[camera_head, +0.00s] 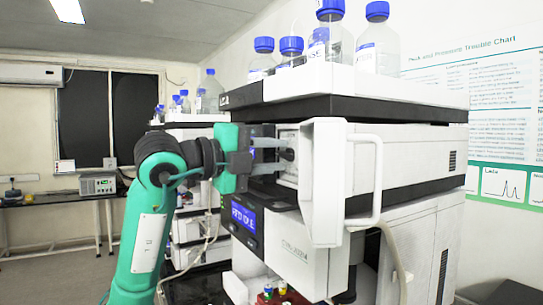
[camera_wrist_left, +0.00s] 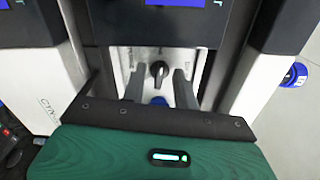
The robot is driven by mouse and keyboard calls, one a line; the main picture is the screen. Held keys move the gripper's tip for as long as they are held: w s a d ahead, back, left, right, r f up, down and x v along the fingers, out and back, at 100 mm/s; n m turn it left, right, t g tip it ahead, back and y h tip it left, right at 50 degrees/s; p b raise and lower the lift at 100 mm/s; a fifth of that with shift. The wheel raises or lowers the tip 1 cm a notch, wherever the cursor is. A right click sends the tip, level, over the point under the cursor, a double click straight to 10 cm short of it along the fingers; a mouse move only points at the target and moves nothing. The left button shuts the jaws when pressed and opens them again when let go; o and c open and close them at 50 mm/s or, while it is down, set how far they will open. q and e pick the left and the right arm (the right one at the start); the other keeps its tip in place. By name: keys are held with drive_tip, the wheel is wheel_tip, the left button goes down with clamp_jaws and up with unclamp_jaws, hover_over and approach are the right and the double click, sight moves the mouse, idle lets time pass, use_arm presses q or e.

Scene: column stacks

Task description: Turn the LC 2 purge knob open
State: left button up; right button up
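The purge knob (camera_wrist_left: 158,70) is a small black knob on a pale panel (camera_wrist_left: 145,55), near the middle of the left wrist view. In the head view a small dark knob (camera_head: 288,154) shows at the fingertips. My left gripper (camera_head: 278,156) reaches in from the left, its grey fingers pointing at the panel. In the left wrist view its fingers (camera_wrist_left: 159,84) are apart, one on each side of the knob, with visible gaps. Whether the tips reach the knob's depth is unclear. My right gripper is not in view.
A white door-like panel (camera_head: 328,185) with a loop handle (camera_head: 378,180) stands out just right of the gripper. A blue display (camera_head: 243,217) lies below it. Blue-capped bottles (camera_head: 378,40) stand on top. Another instrument stack (camera_head: 190,200) and a bench (camera_head: 60,198) are behind left.

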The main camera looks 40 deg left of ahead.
use_arm(q)
drive_tip(key=shift+s, duration=0.1)
drive_tip(key=shift+s+a, duration=0.1)
drive_tip(key=shift+s, duration=0.15)
drive_tip(key=b+v, duration=0.5)
drive_tip(key=v, duration=0.8)
